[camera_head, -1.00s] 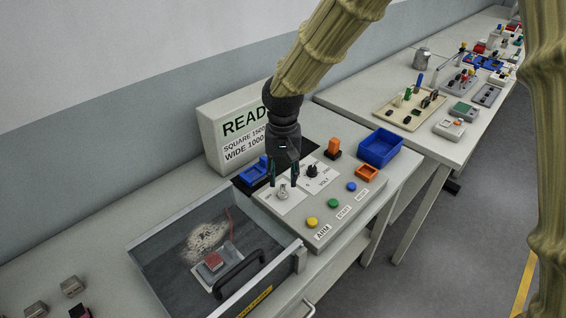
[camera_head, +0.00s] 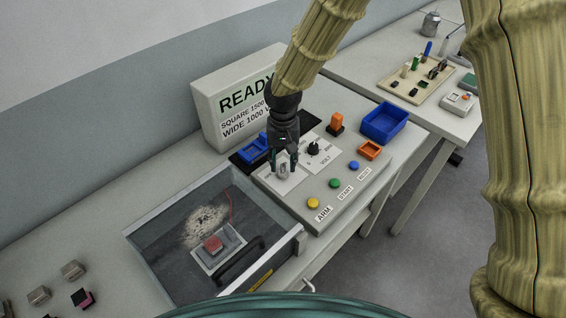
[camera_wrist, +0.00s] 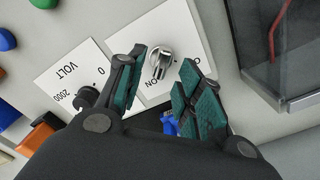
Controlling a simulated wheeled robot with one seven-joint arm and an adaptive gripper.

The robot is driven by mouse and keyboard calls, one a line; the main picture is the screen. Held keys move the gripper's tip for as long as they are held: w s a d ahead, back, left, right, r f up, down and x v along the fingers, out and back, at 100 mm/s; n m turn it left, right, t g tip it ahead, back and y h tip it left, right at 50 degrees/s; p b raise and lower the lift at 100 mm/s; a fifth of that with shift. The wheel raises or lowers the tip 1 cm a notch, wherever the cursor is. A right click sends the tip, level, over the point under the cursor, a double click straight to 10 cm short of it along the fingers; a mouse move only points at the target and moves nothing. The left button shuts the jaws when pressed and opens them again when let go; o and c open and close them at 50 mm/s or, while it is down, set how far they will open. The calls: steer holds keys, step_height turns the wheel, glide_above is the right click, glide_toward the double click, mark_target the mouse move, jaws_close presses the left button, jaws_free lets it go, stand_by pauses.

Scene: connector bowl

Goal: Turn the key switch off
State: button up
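The key switch is a silver knob on a white label plate. It shows in the wrist view (camera_wrist: 161,57) and, in the head view (camera_head: 283,171), at the left end of the sloped control panel. My gripper (camera_head: 284,164) points down over it. In the wrist view my gripper (camera_wrist: 165,82) is open, its two teal-padded fingers apart with the key between or just beyond their tips. I see no clear contact. "ON" is readable on the plate; the other end of the plate's marking is not clear.
A black VOLT dial (camera_head: 313,149) sits right of the key. Yellow (camera_head: 313,203), green (camera_head: 335,183) and blue (camera_head: 353,165) buttons line the panel's front. A clear-walled box (camera_head: 272,262) stands close on the left. A READY display (camera_head: 222,112) stands behind. Blue (camera_head: 395,118) and orange bins lie right.

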steer(key=shift+w+f, duration=0.2)
steer(key=shift+f, duration=0.3)
steer(key=shift+s+f, duration=0.1)
steer(key=shift+f, duration=0.1)
steer(key=shift+s+f, duration=0.15)
steer(key=shift+s, duration=0.75)
steer(key=shift+w+f, duration=0.35)
steer(key=shift+w, duration=0.3)
steer(key=shift+s+r, duration=0.2)
steer(key=shift+s, duration=0.05)
jaws_close()
